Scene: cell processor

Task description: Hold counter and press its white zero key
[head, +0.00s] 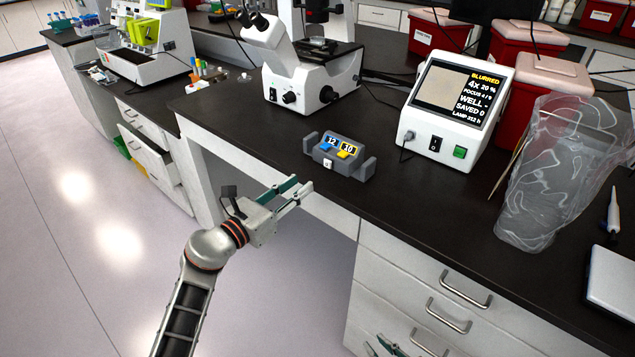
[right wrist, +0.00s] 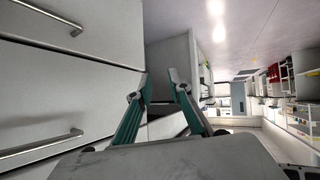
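The counter (head: 343,164) is a small grey box near the front edge of the dark bench. It has side tabs, a blue key and a yellow key below displays reading 12 and 10. Its white zero key (head: 328,163) is on the front face. My left gripper (head: 304,184) is open and empty, in front of the bench edge, to the lower left of the counter and apart from it. My right gripper (head: 385,348) is low in front of the drawers, partly cut off by the frame. The right wrist view shows its fingers (right wrist: 160,82) open and empty.
A microscope (head: 308,75) stands behind the counter. A white display unit (head: 450,110) and a clear crumpled bag (head: 550,170) are to the right. Drawers with metal handles (head: 463,287) fill the bench front. The bench around the counter is mostly clear.

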